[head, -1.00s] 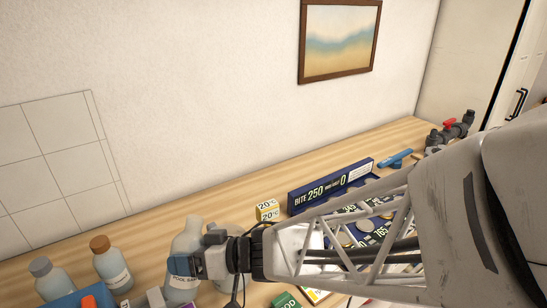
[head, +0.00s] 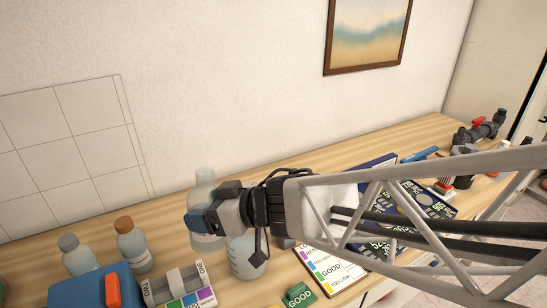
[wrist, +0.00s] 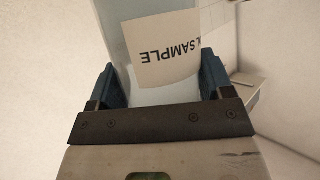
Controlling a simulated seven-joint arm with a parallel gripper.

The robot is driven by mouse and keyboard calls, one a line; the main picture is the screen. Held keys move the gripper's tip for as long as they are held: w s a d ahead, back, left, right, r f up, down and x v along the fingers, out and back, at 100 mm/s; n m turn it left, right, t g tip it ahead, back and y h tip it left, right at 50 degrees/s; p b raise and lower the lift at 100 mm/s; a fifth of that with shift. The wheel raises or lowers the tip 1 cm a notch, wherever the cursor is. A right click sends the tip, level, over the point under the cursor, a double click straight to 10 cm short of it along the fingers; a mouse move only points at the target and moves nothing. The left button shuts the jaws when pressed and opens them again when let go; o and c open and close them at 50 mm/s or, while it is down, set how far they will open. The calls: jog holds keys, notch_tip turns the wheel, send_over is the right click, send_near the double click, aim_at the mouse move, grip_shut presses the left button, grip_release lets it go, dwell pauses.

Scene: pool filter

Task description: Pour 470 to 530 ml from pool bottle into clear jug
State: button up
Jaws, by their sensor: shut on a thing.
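The pool bottle (head: 204,183) is a pale, translucent bottle standing about upright in my gripper (head: 202,222). The blue fingers are shut on its sides. In the wrist view the bottle (wrist: 118,45) sits between both fingers, with a white label (wrist: 168,50) reading "SAMPLE" upside down. The clear jug (head: 247,262) stands on the table just right of and below the bottle, partly hidden by my gripper. The jug has scale marks; I cannot tell its liquid level.
Two capped bottles, one grey-capped (head: 78,258) and one brown-capped (head: 134,247), stand at left near a blue box (head: 92,287). A test-strip box (head: 180,287), a colour chart (head: 330,268) and a green GOOD block (head: 299,294) lie in front.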

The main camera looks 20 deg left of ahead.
jog(key=shift+w+d+f+n+t+h, duration=0.1)
jog(key=shift+w+n+t+h, duration=0.2)
jog(key=shift+n+t, duration=0.15)
jog(key=shift+s, duration=0.1)
jog(key=s+a+r, duration=0.2)
jog(key=s+r, duration=0.2)
jog(key=s, duration=0.1)
jog(key=shift+s, duration=0.25)
dwell(0.8)
jog(key=w+a+m+t+h, duration=0.15)
jog(key=w+a, duration=0.25)
jog(key=w, duration=0.6)
jog(key=w+a+m+t, duration=0.3)
jog(key=w+a, duration=0.1)
jog(key=w, duration=0.5)
jog(key=w+a+f+m+t+h, duration=0.1)
jog(key=w+a+f+m+t, duration=0.1)
jog(key=w+f, duration=0.3)
jog(key=w+a+f+m+t+h, duration=0.1)
jog(key=w+f, duration=0.4)
jog(key=w, duration=0.8)
jog(key=shift+w+a+f+m+t+h, duration=0.2)
jog(key=shift+w+a+m+t+h, duration=0.15)
jog(key=shift+m+t+h, duration=0.3)
